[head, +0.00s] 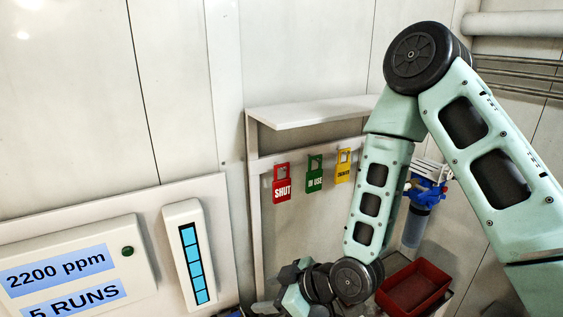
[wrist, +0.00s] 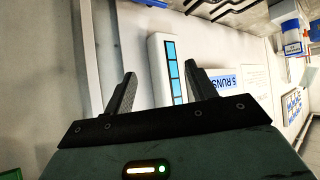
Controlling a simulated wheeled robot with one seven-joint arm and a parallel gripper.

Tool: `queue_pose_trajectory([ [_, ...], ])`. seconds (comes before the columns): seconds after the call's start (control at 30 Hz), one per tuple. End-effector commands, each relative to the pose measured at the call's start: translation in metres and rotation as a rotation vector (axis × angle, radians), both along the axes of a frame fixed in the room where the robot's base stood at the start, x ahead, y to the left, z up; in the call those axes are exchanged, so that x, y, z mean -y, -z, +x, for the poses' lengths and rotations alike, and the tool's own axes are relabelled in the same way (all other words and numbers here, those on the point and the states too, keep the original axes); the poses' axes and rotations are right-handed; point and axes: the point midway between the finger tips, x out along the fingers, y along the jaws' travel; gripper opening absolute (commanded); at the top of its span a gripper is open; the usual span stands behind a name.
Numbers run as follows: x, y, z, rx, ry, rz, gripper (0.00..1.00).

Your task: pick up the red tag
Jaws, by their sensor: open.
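The red tag (head: 282,184), marked SHUT, hangs on the white rack (head: 252,190) at the left end of a row of tags in the head view. A green tag (head: 314,174) marked IN USE and a yellow tag (head: 343,166) hang to its right. My gripper (wrist: 160,85) is open and empty in the wrist view, with its two fingers apart. It faces the wall panel with the blue level gauge. The red tag does not show in the wrist view. In the head view my arm reaches down right of the tags, and the gripper's end is low and partly cut off.
A red bin (head: 413,288) and a blue-topped filter (head: 418,205) stand at right. A shelf (head: 312,112) juts out above the tags.

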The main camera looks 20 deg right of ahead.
Motion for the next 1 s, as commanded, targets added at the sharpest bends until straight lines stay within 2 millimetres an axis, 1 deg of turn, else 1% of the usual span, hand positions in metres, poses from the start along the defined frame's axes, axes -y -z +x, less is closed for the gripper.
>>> queue_pose_trajectory([
  [0.03,0.006,-0.024,0.005,0.043,0.039,0.058,0.56],
  [0.17,0.025,-0.062,0.020,0.209,0.164,0.198,0.56],
  [0.2,0.034,-0.074,0.024,0.259,0.214,0.233,0.56],
  [0.3,0.058,-0.101,0.029,0.371,0.348,0.302,0.56],
  [0.4,0.082,-0.120,0.029,0.456,0.471,0.345,0.56],
  [0.5,0.100,-0.131,0.027,0.513,0.565,0.364,0.56],
  [0.63,0.112,-0.136,0.027,0.552,0.626,0.373,0.56],
  [0.77,0.113,-0.133,0.034,0.563,0.632,0.373,0.56],
  [0.93,0.109,-0.132,0.050,0.563,0.630,0.374,0.56],
  [1.0,0.106,-0.131,0.052,0.556,0.620,0.368,0.56],
])
